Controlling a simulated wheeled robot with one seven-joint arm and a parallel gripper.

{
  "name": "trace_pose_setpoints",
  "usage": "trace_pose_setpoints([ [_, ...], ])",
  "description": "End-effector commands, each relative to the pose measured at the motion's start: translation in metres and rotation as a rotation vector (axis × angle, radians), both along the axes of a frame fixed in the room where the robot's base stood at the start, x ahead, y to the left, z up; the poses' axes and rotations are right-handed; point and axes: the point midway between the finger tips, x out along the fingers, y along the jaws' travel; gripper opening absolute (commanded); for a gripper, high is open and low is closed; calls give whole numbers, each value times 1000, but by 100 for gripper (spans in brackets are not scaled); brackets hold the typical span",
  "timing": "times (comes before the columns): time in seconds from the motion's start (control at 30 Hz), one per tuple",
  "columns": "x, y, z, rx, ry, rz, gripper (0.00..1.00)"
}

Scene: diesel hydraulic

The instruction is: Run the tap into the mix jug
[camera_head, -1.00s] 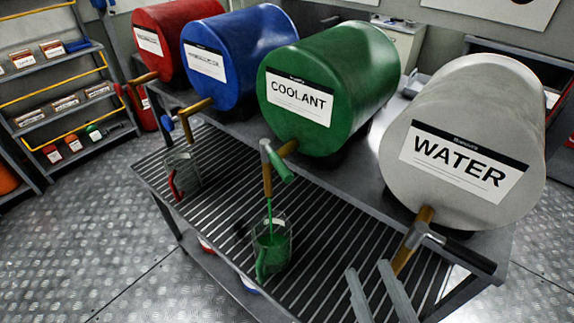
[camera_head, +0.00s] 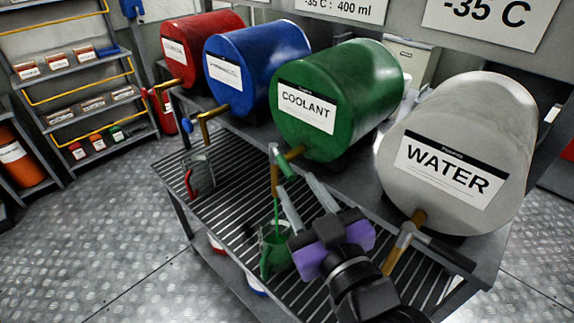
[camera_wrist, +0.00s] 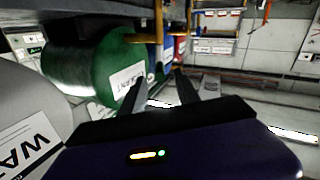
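A green COOLANT drum (camera_head: 335,100) has a brass tap (camera_head: 274,175) with a green lever (camera_head: 286,168) slanting down to the right. A thin green stream (camera_head: 277,212) runs from the tap into a clear jug with a green handle (camera_head: 265,260) on the slatted rack. Green liquid shows in the jug; its level is partly hidden. My gripper (camera_head: 296,184) is open and empty, its two fingers apart just below and right of the green lever. In the wrist view the open fingers (camera_wrist: 160,88) point toward the drum side (camera_wrist: 85,62).
A grey WATER drum (camera_head: 470,135) with its own tap (camera_head: 405,240) stands right of my arm. Blue (camera_head: 250,60) and red (camera_head: 200,40) drums stand left. A red-handled jug (camera_head: 198,177) sits on the rack (camera_head: 225,200). A wall sign (camera_head: 350,8) reads -35 C: 400 ml.

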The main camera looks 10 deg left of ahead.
Motion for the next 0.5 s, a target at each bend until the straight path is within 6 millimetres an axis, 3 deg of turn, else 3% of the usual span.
trace_pose_setpoints([
  [0.5,59,31,2,1,-2,-1,38],
])
